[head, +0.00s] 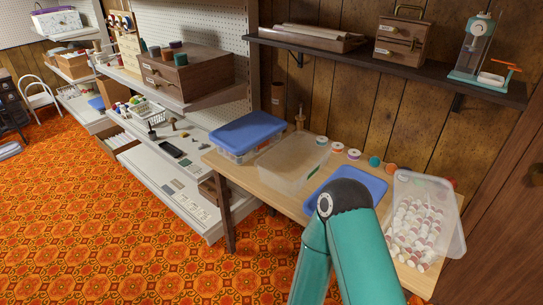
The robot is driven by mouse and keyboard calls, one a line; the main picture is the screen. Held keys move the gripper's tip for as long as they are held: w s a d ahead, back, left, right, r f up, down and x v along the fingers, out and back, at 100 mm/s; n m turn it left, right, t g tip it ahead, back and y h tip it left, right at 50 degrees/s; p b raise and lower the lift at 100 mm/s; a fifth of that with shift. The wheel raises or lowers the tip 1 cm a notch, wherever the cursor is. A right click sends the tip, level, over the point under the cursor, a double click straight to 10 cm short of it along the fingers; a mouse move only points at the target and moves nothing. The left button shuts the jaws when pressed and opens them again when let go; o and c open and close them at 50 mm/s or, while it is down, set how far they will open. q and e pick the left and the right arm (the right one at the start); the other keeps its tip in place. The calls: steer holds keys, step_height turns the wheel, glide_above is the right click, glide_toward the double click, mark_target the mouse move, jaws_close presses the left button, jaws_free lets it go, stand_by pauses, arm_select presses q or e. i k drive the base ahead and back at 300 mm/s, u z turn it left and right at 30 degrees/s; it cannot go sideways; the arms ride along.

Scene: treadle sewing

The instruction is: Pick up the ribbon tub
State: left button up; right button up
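Several clear plastic tubs are on the wooden table in the head view. One tub with a blue lid (246,135) stands at the table's back left. An open clear tub (293,160) beside it looks empty, with a small green mark on its side. A third clear tub (425,215) at the right holds many white and red spool-like pieces. I cannot tell which is the ribbon tub; no ribbon shows clearly. A loose blue lid (362,186) lies between the open tub and the filled tub. Neither gripper is in view.
My teal arm's bent joint covers the table's front middle. Several spools (354,154) line the table's back edge. A dark wall shelf (390,63) above carries a wooden box (401,42) and a teal scale (474,48). White shelving stands left; the orange patterned floor (90,220) is open.

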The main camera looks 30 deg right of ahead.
mark_target(290, 166)
steer(key=z, duration=0.1)
steer(key=i, duration=0.85)
steer(key=z, duration=0.65)
